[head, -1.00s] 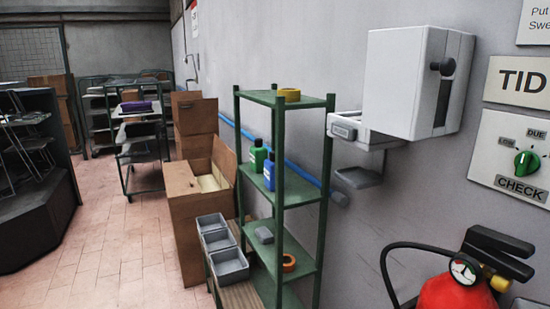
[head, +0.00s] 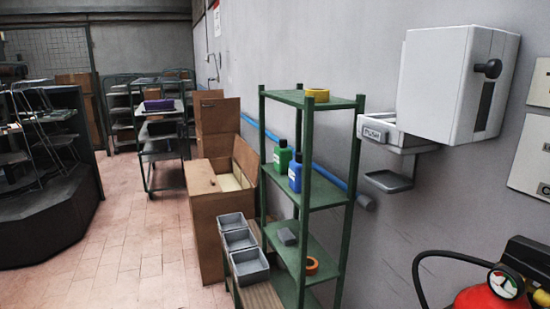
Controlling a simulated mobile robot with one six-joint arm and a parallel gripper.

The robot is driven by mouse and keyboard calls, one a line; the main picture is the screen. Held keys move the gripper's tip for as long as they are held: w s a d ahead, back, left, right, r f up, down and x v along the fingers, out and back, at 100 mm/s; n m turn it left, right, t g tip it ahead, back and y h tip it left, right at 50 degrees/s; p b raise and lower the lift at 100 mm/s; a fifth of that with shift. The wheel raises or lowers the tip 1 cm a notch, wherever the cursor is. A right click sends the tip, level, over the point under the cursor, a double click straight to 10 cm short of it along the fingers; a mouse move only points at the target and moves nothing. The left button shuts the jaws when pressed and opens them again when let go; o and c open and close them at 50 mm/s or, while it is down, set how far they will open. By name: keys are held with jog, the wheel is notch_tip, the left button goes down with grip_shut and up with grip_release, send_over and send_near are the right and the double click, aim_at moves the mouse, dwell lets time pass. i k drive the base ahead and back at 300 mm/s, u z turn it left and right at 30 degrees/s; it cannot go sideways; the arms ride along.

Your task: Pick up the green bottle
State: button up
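The green bottle (head: 282,158) stands upright on the second shelf from the top of the green metal rack (head: 322,199). It has a dark cap and a pale label. A blue bottle (head: 295,173) stands close to it, in front and to the right. My gripper is not in view.
A yellow tape roll (head: 317,95) lies on the rack's top shelf. A grey block (head: 286,236) and an orange ring (head: 311,266) are on a lower shelf. Grey bins (head: 239,240) and a cardboard box (head: 208,215) stand left of the rack. The tiled floor (head: 120,245) further left is clear.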

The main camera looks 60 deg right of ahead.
aim_at(283, 154)
jog(key=i, duration=0.9)
jog(key=z, duration=0.05)
